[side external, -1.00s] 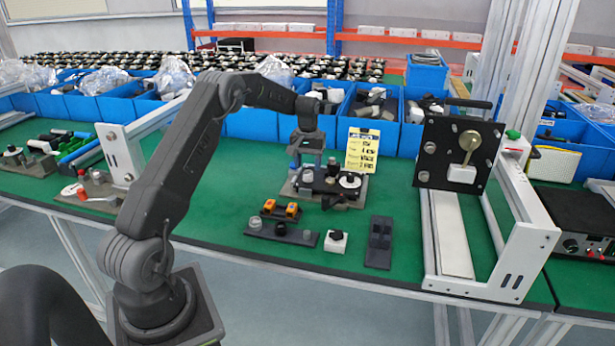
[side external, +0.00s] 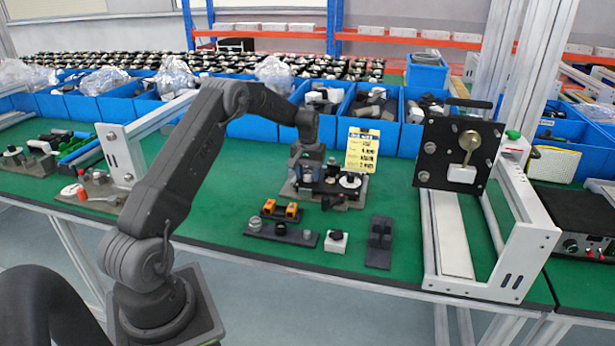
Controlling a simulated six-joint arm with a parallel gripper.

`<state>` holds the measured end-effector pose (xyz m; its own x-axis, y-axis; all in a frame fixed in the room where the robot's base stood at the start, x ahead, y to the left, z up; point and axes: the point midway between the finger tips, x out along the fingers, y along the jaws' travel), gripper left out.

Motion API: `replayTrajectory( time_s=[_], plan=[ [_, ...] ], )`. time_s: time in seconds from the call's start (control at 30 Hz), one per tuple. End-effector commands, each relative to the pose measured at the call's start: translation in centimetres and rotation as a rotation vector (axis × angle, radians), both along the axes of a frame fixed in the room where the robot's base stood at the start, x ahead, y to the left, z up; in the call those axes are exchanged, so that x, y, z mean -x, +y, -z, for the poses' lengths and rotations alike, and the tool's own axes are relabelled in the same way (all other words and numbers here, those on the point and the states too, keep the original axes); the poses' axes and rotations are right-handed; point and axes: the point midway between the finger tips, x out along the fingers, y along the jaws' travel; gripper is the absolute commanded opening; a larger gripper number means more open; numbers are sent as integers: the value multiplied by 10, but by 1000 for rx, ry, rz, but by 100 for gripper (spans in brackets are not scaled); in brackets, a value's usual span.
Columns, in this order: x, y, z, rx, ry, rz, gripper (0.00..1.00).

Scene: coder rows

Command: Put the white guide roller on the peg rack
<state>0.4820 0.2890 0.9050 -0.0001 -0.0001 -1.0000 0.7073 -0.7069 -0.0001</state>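A white round piece that looks like the guide roller (side external: 350,181) sits on the right part of a dark fixture on a grey base plate (side external: 289,189). A dark bar with short upright pegs, which looks like the peg rack (side external: 268,235), lies on the green mat in front; a grey round piece stands at its left end. My gripper (side external: 306,172) points down over the left part of the fixture, left of the white roller and apart from it. Its fingertips are small and dark against the fixture, so I cannot tell whether they are open or hold anything.
A small holder with orange blocks (side external: 291,211) stands behind the bar. A white block with a dark knob (side external: 336,241) and a dark stand (side external: 379,243) are to the right. A yellow card (side external: 362,150) stands behind the fixture. A framed black plate (side external: 457,153) rises at right.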

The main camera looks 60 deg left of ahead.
Motion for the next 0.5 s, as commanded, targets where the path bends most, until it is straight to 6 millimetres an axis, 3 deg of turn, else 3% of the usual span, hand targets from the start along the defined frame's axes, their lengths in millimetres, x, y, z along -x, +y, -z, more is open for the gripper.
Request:
replayTrajectory(
  time_s=[0.37, 0.5],
  plan=[
    [0, 0, 0, 0, 0, 0, 8],
    [0, 0, -1, -1, -1, 0, 6]
  ],
)
